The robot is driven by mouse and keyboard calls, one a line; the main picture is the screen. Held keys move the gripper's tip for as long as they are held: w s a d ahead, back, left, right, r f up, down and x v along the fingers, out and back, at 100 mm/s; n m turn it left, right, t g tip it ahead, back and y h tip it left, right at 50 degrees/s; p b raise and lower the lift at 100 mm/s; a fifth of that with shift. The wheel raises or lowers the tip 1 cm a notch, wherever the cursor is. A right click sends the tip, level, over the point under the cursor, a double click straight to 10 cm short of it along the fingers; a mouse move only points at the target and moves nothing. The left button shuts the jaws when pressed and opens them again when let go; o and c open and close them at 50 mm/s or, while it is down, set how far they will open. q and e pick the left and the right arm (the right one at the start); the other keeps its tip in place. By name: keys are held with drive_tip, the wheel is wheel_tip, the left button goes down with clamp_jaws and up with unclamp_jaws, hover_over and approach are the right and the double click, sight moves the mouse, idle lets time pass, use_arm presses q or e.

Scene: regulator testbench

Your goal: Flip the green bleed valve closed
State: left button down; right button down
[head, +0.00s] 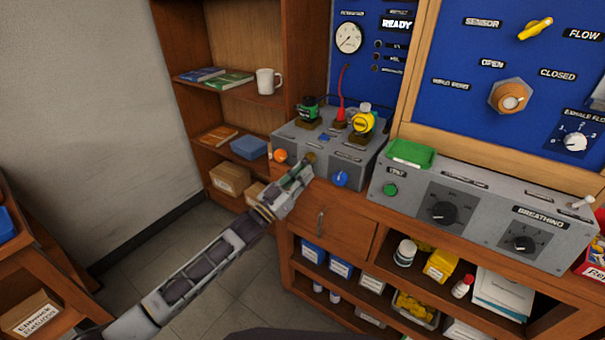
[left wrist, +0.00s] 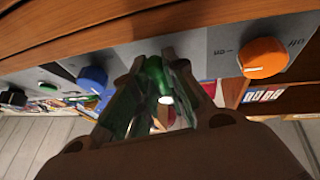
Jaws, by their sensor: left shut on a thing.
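My left gripper (head: 300,173) reaches in from the left to the front of the grey regulator box (head: 345,158), between an orange knob (head: 280,155) and a blue knob (head: 340,179). In the left wrist view, its fingers (left wrist: 153,88) are closed around a green valve lever (left wrist: 154,72). The fingers cover much of the lever, so its exact angle is hard to tell. A brass-coloured fitting (head: 310,157) shows just above the fingertips in the head view. My right gripper is not in view.
A second grey control box (head: 480,215) is at the right.

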use_arm(q)
drive_tip(key=c, duration=1.4)
unclamp_jaws()
drive_tip(key=shift+c, duration=0.2)
drive_tip(key=v, duration=1.2)
drive_tip(key=shift+a, duration=0.1)
